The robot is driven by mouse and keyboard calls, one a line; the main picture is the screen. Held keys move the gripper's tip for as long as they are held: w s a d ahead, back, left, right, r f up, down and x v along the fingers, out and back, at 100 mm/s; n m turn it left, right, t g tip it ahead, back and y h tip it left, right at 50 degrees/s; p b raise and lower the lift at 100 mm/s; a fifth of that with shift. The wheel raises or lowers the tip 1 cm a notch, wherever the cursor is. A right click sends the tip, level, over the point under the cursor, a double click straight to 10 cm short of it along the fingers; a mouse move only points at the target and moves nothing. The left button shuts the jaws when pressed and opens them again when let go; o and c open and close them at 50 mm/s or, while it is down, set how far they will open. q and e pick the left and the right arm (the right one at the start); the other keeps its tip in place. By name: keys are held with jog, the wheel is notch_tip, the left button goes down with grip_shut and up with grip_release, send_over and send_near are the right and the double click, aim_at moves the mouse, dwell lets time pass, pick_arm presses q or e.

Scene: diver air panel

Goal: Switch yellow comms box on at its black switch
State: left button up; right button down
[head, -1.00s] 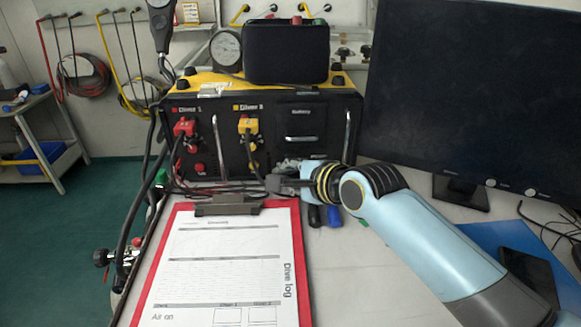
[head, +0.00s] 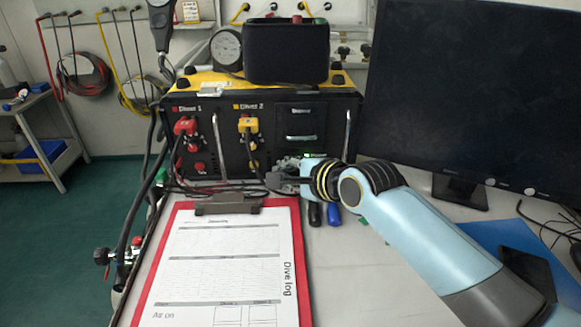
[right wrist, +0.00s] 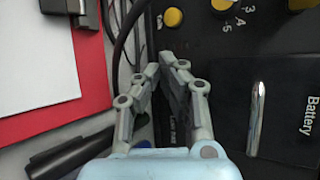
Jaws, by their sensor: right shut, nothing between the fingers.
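The yellow comms box (head: 200,80) stands at the back of the table, with a yellow top and a black front panel. My right gripper (head: 275,181) is at the panel's lower edge, right of the yellow Diver 2 plug (head: 247,125). In the right wrist view its fingers (right wrist: 174,62) are shut and empty, close over the panel (right wrist: 222,65) between the knobs and the Battery cover (right wrist: 285,125). I cannot make out the black switch; the fingers may cover it. A faint green spot (head: 313,155) shows on the panel just above the gripper. My left gripper is not in view.
A red clipboard (head: 296,250) with a dive log lies in front of the box. A monitor (head: 470,90) stands at the right. Cables run along the box's left side and lower front. A black case (head: 286,52) and a gauge (head: 226,47) sit on top.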

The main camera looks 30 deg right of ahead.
jog(key=shift+s+a+r+p, duration=0.1)
jog(key=shift+s+a+p, duration=0.25)
jog(key=shift+s+p, duration=0.35)
jog(key=shift+s+a+r+p, duration=0.2)
jog(key=shift+s+p, duration=0.2)
jog(key=shift+p, duration=0.2)
jog(key=s, duration=0.1)
jog(key=s+a+p, duration=0.1)
jog(key=s+p, duration=0.1)
jog(key=shift+a+r, duration=0.2)
jog(key=shift+a, duration=0.05)
jog(key=shift+s+a+f+p, duration=0.1)
jog(key=shift+s+a+p, duration=0.05)
jog(key=shift+s+p, duration=0.15)
